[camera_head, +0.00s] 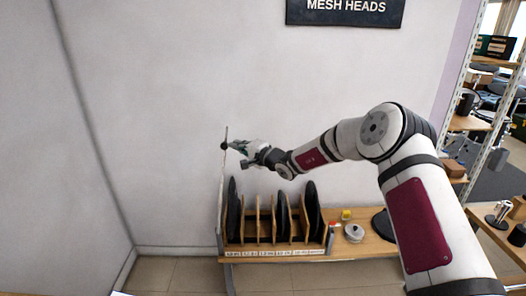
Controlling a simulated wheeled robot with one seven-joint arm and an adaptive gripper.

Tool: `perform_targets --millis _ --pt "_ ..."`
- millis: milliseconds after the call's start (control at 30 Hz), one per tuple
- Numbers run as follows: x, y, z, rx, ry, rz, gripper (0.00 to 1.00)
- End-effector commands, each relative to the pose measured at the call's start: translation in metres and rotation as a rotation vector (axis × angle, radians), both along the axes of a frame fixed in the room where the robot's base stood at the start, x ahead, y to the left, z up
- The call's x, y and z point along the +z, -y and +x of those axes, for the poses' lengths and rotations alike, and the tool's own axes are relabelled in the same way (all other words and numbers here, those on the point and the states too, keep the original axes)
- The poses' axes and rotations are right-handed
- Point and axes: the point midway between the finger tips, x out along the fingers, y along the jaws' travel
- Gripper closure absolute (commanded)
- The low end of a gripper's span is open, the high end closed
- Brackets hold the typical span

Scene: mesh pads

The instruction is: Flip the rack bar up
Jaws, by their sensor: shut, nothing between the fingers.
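The rack (276,251) is a low wooden stand with upright dividers and a row of labels along its front. It holds several black mesh pads (313,212) on edge. A thin pale bar (222,185) stands about upright at the rack's left end, with a dark tip and a small dark knob near its top. My gripper (238,147) is shut and empty, high above the left part of the rack and just right of the bar's top. I cannot tell whether it touches the bar.
The rack stands on a wooden shelf (369,247) against a white wall. A round metal container (354,233), a small yellow item (346,214) and a black disc (384,224) lie to its right. A metal shelving frame stands at the far right. The space left of the bar is clear.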

Motion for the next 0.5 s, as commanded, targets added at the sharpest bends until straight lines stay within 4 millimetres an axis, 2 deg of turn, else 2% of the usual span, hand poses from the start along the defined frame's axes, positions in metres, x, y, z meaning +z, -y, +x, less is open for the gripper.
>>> perform_targets --millis 33,200,333,500 --pt "0.007 -0.019 -0.003 0.005 0.004 -0.031 1.00" --pt "0.012 -0.065 -0.002 0.004 0.002 -0.129 1.00" --pt "0.014 -0.093 -0.001 0.003 0.002 -0.186 1.00" --pt "0.014 -0.116 0.000 0.000 0.001 -0.240 1.00"
